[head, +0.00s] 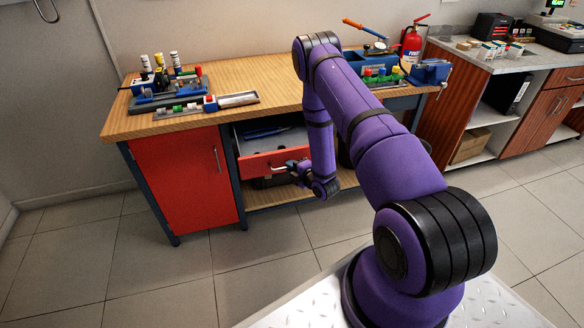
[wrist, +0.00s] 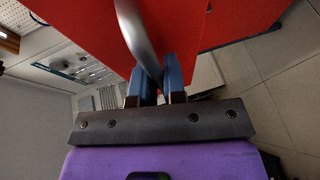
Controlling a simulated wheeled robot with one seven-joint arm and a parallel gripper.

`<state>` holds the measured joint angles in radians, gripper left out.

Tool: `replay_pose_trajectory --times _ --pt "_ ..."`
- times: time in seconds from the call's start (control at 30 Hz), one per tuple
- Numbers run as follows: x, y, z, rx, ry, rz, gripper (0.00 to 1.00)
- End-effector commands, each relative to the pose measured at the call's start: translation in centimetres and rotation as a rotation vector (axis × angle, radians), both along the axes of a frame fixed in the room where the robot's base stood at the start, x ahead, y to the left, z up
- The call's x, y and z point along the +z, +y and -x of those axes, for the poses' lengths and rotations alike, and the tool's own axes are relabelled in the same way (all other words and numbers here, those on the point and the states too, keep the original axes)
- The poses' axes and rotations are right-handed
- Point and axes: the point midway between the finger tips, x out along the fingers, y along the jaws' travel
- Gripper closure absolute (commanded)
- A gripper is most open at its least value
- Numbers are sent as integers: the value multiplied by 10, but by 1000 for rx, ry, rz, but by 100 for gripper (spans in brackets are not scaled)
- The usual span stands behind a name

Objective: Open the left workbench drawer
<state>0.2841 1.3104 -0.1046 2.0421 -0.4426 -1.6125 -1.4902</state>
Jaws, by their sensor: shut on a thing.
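The workbench drawer (head: 255,163) has a red front and stands pulled out below the wooden top, with its grey inside and some dark blue tools showing. My gripper (head: 292,168) is at the drawer front, partly hidden by my wrist in the head view. In the wrist view, my gripper's blue fingers (wrist: 159,80) are shut on the curved silver handle (wrist: 133,30). The red drawer front (wrist: 190,30) fills the upper middle of that view.
A red cabinet door (head: 177,180) with an upright handle is left of the drawer. The wooden benchtop (head: 265,85) bears a tool tray (head: 237,100), colored parts and a blue vise (head: 430,73). A lower shelf (head: 262,197) runs under the drawer. The tiled floor in front is clear.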

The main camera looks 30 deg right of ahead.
Motion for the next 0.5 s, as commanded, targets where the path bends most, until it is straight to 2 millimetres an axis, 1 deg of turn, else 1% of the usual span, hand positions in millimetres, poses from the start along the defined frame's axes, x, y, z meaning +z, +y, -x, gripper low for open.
replay_pose_trajectory --times 0.3,0.33,0.37,0.5 --pt "0 0 0 -1 1 0 100" --pt "0 -1 0 -1 1 0 86" --pt "0 0 0 -1 1 0 79" --pt "0 0 0 -1 1 0 79"
